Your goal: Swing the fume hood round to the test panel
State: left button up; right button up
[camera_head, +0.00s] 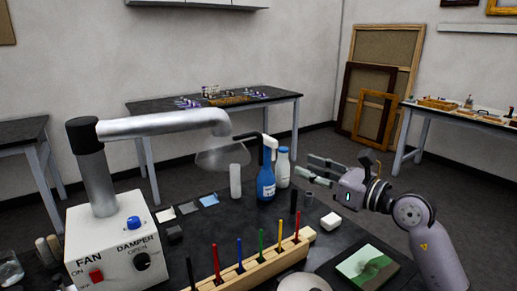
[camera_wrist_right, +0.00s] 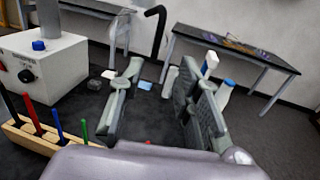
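The fume hood is a clear dome (camera_head: 222,157) at the end of a silver arm (camera_head: 150,124), which rises from a white fan box (camera_head: 118,238) at left. A black handle (camera_head: 247,135) sticks out from the dome's right side; a black hooked bar, likely this handle, shows in the right wrist view (camera_wrist_right: 158,28). What looks like the test panel, a small green and white painting (camera_head: 367,267), lies front right on a dark board. My right gripper (camera_head: 308,168) is open and empty, right of the dome and apart from the handle. My left gripper is out of view.
A blue spray bottle (camera_head: 266,180) and a white bottle (camera_head: 283,168) stand between dome and gripper. A wooden rack (camera_head: 250,262) of upright coloured tools runs along the front. Small swatches (camera_head: 188,208) lie under the arm.

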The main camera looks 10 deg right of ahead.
jog(key=p, duration=0.2)
send_near(261, 150)
jog(key=p+x, duration=0.1)
jog(key=x, duration=0.9)
jog(key=shift+w+f, duration=0.2)
jog(key=shift+w, duration=0.15)
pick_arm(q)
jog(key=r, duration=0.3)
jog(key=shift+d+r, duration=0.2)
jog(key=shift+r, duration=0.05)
pick_arm(e)
jog(key=shift+d, duration=0.1)
jog(key=shift+c, duration=0.3)
grip_shut()
